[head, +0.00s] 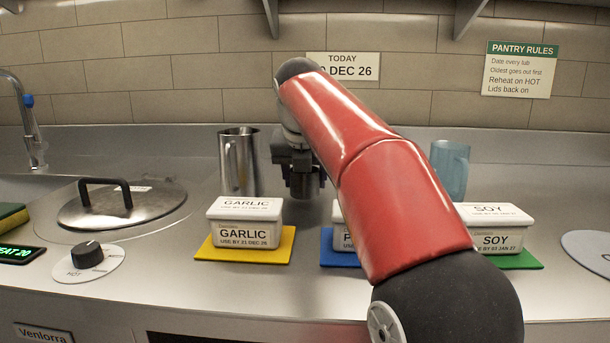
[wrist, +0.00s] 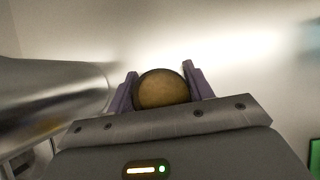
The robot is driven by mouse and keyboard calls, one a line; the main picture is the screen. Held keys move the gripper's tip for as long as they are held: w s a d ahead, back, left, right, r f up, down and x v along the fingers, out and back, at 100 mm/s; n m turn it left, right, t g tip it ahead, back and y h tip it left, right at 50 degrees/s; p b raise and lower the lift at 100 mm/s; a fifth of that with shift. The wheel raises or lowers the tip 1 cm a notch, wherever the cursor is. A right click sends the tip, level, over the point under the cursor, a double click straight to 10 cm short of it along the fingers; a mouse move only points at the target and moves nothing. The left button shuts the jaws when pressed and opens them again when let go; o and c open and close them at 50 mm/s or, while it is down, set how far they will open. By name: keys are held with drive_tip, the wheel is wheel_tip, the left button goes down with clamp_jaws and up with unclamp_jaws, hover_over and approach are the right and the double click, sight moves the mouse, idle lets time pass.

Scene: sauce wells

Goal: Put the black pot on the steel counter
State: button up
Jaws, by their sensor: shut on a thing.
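My gripper (wrist: 160,92) is shut on the black pot (wrist: 137,92), a small round vessel with a dark rim and a brown surface inside, seen from above between the two fingers. In the head view my gripper (head: 304,188) points down behind the row of tubs, low over the steel counter (head: 270,290). The pot is hard to tell from the dark fingers there. I cannot tell whether its base touches the counter.
A steel jug (head: 238,162) stands close left of my gripper. A blue cup (head: 450,170) stands to the right. Labelled tubs sit in front: garlic (head: 243,222) on yellow, one partly hidden on blue, soy (head: 495,240) on green. A black-handled steel lid (head: 150,207) lies left.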

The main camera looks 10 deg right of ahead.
drive_tip(key=shift+f+b, duration=0.35)
drive_tip(key=shift+f, duration=0.15)
drive_tip(key=o, duration=1.2)
